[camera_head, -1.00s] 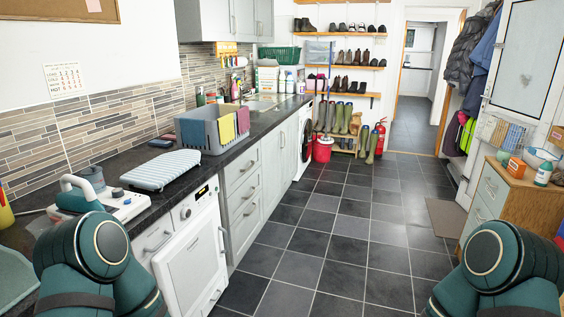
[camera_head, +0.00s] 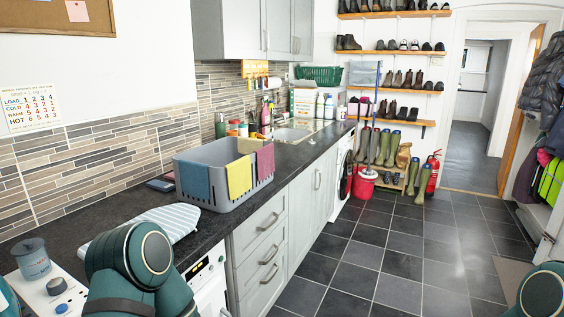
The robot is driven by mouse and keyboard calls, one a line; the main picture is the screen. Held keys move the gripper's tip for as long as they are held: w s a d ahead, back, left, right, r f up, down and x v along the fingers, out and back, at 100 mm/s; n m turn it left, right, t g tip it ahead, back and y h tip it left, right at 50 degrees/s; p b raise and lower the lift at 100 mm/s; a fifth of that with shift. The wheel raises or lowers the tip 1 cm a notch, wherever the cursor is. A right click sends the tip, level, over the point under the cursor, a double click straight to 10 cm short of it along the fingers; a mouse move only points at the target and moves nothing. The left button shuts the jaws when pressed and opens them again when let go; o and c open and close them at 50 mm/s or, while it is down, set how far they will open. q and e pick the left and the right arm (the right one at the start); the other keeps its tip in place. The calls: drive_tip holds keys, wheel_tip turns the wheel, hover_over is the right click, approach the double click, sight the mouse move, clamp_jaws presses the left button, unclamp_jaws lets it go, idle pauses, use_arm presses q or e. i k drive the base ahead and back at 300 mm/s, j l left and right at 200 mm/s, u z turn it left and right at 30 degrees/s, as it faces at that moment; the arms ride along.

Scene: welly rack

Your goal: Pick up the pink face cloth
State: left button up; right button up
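A grey plastic crate (camera_head: 216,198) stands on the dark worktop, left of the picture's middle. Cloths hang over its rim. A dark pink to plum cloth (camera_head: 265,162) hangs at the crate's right front corner; it is the closest to pink that I see. A yellow cloth (camera_head: 239,177) hangs just left of it, and a blue-teal cloth (camera_head: 195,182) hangs further left. Another yellowish cloth (camera_head: 248,145) lies over the back rim. Neither of my grippers is in view; only green arm links show at the lower left and lower right, apart from the crate.
A striped ironing board (camera_head: 150,229) lies on the worktop (camera_head: 85,222) nearer me. A grey-lidded tub (camera_head: 33,260) is at lower left. Bottles and a sink (camera_head: 289,134) are beyond the crate. A red bucket (camera_head: 363,184) and wellies stand further off. The tiled floor (camera_head: 385,250) is clear.

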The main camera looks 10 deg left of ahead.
sight(266, 155)
drive_tip(key=i, duration=1.45)
